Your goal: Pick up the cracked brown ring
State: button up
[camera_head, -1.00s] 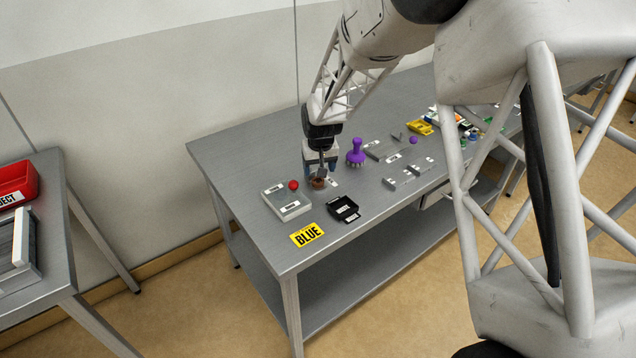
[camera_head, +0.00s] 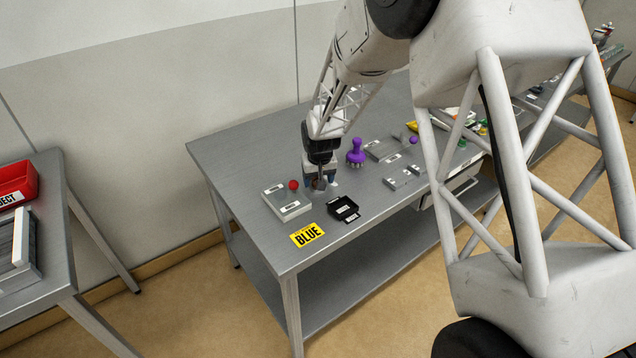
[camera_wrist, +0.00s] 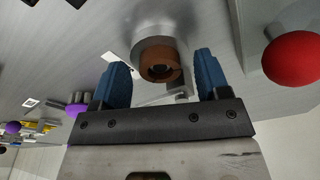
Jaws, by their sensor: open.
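The brown ring (camera_wrist: 159,62) sits on the end of a grey metal cylinder (camera_wrist: 156,22) in the wrist view. Any crack in it is too small to tell. It also shows as a small brown spot (camera_head: 319,184) below my gripper in the head view. My gripper (camera_wrist: 162,72) is open, with one blue finger on each side of the ring. There are visible gaps between ring and fingers in the wrist view. In the head view my gripper (camera_head: 319,176) is low over the table, covering part of the ring and its holder.
A grey box (camera_head: 287,201) with a red ball (camera_head: 293,185) stands close at left. A purple knobbed object (camera_head: 356,153) and grey blocks (camera_head: 404,177) are to the right.

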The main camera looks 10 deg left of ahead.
dwell(0.5)
jog(key=c, duration=1)
jog(key=shift+r, duration=0.75)
notch_tip(320, 180, up, 2)
jog(key=s+d, duration=0.2)
jog(key=s, duration=0.3)
jog(key=s+d+r, duration=0.1)
jog(key=s+d, duration=0.1)
jog(key=s, duration=0.3)
jog(key=s+d, duration=0.2)
jog(key=s, duration=0.3)
jog(key=shift+r, duration=0.25)
jog(key=shift+w, duration=0.1)
